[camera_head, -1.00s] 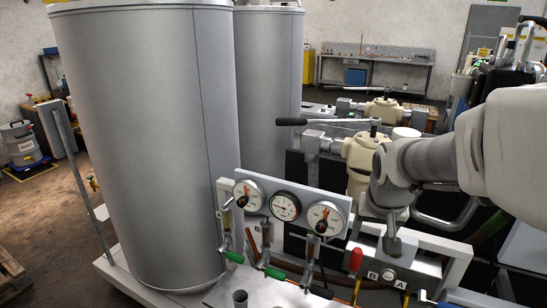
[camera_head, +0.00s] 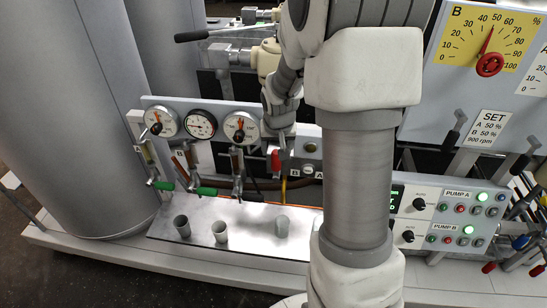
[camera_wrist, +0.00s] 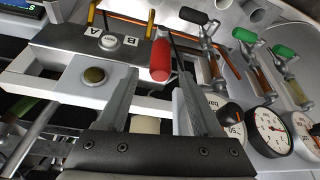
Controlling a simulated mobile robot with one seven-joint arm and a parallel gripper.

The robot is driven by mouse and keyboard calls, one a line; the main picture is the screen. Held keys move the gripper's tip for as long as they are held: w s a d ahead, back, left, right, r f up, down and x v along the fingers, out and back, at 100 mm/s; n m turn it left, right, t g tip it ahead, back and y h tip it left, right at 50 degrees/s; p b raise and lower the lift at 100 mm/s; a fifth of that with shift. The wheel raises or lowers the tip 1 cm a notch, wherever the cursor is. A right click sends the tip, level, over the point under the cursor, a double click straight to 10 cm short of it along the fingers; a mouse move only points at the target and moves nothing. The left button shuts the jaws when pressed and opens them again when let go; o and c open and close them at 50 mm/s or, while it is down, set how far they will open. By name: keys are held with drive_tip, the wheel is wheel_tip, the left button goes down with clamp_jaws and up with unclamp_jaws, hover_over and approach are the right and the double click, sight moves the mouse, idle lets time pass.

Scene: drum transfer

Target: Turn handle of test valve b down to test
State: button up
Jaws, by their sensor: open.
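A red handle (camera_head: 276,159) hangs at the right end of the gauge panel in the head view, close to a plate marked B and A (camera_head: 307,169). In the wrist view the red handle (camera_wrist: 160,58) lies around the line between my fingertips, pointing at the camera. My gripper (camera_wrist: 156,84) is open, with one finger on each side of that line; contact cannot be told.
Three grey cups (camera_head: 220,231) stand on the metal tray (camera_head: 250,234) below the valves. Round gauges (camera_head: 201,124) are above them. A pump control panel (camera_head: 445,215) is at the right, and a large grey drum (camera_head: 60,120) at the left. My arm hides the middle.

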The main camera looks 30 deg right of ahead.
sight(276, 166)
drive_tip(key=x, duration=0.7)
drive_tip(key=shift+w+f, duration=0.15)
drive_tip(key=shift+f, duration=0.05)
clamp_jaws()
idle(1.2)
